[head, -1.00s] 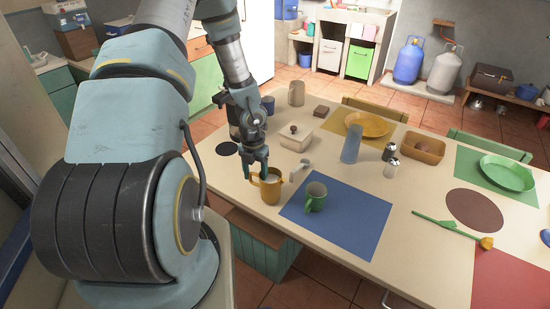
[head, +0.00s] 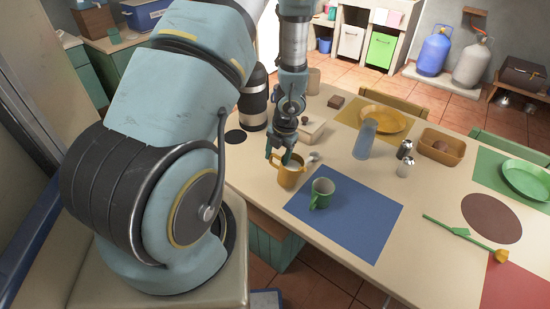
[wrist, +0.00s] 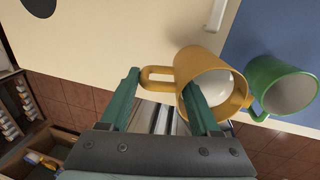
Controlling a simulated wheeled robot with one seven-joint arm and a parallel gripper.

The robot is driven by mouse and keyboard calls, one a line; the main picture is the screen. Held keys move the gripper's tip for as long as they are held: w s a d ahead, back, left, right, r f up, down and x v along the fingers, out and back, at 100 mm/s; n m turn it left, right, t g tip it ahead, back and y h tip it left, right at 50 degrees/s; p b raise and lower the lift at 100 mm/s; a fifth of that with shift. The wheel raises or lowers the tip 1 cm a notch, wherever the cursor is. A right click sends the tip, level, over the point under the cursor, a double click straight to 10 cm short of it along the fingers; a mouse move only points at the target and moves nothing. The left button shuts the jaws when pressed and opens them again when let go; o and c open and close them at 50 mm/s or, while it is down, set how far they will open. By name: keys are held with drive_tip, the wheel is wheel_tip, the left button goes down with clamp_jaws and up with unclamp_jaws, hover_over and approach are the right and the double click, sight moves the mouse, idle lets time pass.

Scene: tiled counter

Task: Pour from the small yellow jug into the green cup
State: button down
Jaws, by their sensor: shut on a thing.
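The small yellow jug (head: 289,177) has pale contents inside, and its open mouth also shows in the wrist view (wrist: 212,72). My gripper (head: 280,158) is shut on the jug's handle (wrist: 157,72), with one finger on each side in the wrist view. In the head view the jug is close to upright, left of and behind the green cup; it appears slightly off the table, though its base clearance is hard to tell.
A spoon (head: 313,157) and a lidded box (head: 311,131) lie just behind the jug. A blue-grey tumbler (head: 365,140), shakers (head: 404,160) and a brown tray (head: 442,148) stand farther right. The mat right of the cup is clear.

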drive_tip(key=s+d+r+t+y+b, duration=0.2)
drive_tip(key=s+d+r+y+b, duration=0.1)
drive_tip(key=d+r+b, duration=0.1)
drive_tip(key=shift+s+d+r+t, duration=0.15)
drive_tip(key=shift+s+r+t, duration=0.15)
drive_tip(key=shift+r, duration=0.1)
idle(0.8)
drive_tip(key=shift+d+f+t+y+b, duration=0.15)
drive_tip(key=shift+t+y+b, duration=0.2)
drive_tip(key=shift+y, duration=0.25)
drive_tip(key=shift+s+d+r+t+y+p, duration=0.2)
drive_tip(key=shift+s+r+t+y+p, duration=0.05)
drive_tip(key=shift+r+t+y+p, duration=0.4)
idle(0.8)
drive_tip(key=shift+s+d+f+t+y, duration=0.25)
drive_tip(key=shift+d+t+y, duration=0.1)
drive_tip(key=shift+t+y, duration=0.35)
idle(0.7)
drive_tip(key=shift+s+d+r+t+y+p, duration=0.3)
drive_tip(key=shift+d+r+t+y, duration=0.1)
drive_tip(key=shift+r+y, duration=0.2)
idle(1.9)
